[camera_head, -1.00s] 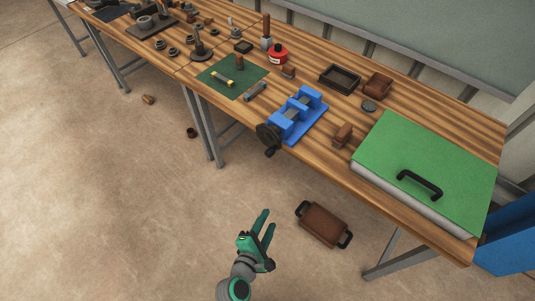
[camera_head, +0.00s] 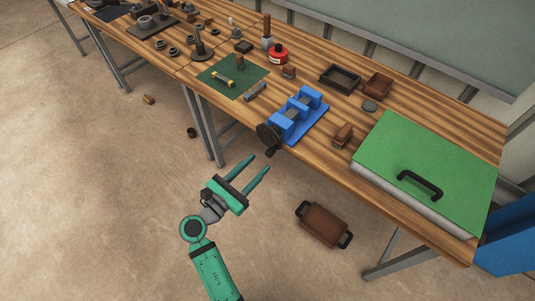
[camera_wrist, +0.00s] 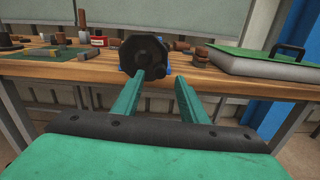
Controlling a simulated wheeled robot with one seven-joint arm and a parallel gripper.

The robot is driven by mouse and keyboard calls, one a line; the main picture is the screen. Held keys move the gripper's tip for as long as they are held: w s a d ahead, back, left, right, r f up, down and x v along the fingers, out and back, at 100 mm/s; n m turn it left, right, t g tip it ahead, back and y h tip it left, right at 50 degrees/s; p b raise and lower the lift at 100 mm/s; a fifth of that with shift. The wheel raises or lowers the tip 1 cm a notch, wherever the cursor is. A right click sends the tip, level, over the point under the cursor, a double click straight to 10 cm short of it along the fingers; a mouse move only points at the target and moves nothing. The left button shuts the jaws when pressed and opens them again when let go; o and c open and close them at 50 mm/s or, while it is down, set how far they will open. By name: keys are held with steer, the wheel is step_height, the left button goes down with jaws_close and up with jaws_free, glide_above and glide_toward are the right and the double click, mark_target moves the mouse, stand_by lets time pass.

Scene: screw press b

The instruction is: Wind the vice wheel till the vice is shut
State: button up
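The blue vice (camera_head: 298,117) stands on the wooden bench near its front edge, with a gap showing between its blue jaws. Its black wheel (camera_head: 268,135) faces out over the bench's front edge, with a handle at its lower side. In the wrist view the wheel (camera_wrist: 144,54) is straight ahead, partly behind the left fingertip, and hides most of the vice. My green gripper (camera_head: 261,165) is open and empty, in front of the bench and below and left of the wheel. Its two fingers (camera_wrist: 158,83) point towards the bench, apart from the wheel as seen from the head.
On the bench (camera_head: 365,188), a large green-lidded box (camera_head: 420,150) stands right of the vice, with a brown block (camera_head: 343,133) between. A green mat (camera_head: 232,77) lies left. A brown tray with handles (camera_head: 324,224) is on the floor.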

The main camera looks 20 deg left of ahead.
mark_target(267, 155)
steer(key=shift+x, duration=3.2)
steer(key=shift+f, duration=0.1)
jaws_close()
